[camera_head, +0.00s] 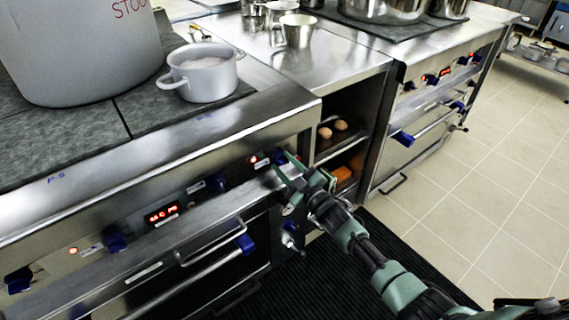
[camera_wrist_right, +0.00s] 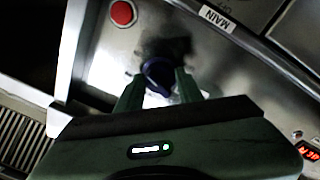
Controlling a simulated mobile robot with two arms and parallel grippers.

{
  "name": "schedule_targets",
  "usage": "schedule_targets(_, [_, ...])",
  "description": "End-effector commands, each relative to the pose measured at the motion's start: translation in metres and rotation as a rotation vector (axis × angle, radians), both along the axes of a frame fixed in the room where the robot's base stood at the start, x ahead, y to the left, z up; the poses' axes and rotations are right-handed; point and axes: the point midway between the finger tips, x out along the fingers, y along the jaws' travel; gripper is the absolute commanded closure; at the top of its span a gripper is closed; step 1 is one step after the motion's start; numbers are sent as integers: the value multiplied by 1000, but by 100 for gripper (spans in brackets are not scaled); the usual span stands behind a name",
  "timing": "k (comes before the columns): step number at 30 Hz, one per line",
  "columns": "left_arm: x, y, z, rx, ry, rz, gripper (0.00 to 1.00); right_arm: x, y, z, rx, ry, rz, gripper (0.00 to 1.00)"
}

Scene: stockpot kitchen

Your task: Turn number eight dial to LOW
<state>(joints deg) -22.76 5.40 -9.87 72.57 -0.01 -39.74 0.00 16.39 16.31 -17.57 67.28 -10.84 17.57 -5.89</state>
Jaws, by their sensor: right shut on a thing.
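My right gripper (camera_head: 284,170) is at the right end of the near stove's front panel, reaching in from the lower right. In the right wrist view my right gripper (camera_wrist_right: 158,88) has one green finger on each side of a dark blue dial (camera_wrist_right: 158,70), shut on it. The dial's blue edge (camera_head: 278,157) also shows beside the fingers in the head view. A label reading MAIN (camera_wrist_right: 217,18) is on the panel near the dial. I cannot read the dial's number or its setting. My left gripper is not in view.
More blue dials (camera_head: 115,242) and a red display (camera_head: 163,213) line the same panel. A red button (camera_wrist_right: 122,13) is near the held dial. Below are an oven handle (camera_head: 215,262) and a dark mat (camera_head: 335,265). A white pot (camera_head: 203,80) stands on the stove.

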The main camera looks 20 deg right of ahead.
Motion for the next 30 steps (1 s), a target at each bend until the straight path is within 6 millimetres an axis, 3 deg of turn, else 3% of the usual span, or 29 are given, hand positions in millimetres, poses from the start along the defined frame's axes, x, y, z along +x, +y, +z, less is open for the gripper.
schedule_targets(12, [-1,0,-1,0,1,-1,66,0,-1,-2,5,5,-2,100])
schedule_targets(13, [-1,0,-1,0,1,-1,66,0,-1,-2,5,5,-2,55])
schedule_targets(15, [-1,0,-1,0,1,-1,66,0,-1,-1,5,5,-2,42])
schedule_targets(30, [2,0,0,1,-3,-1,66,-2,-2,-2,4,4,0,42])
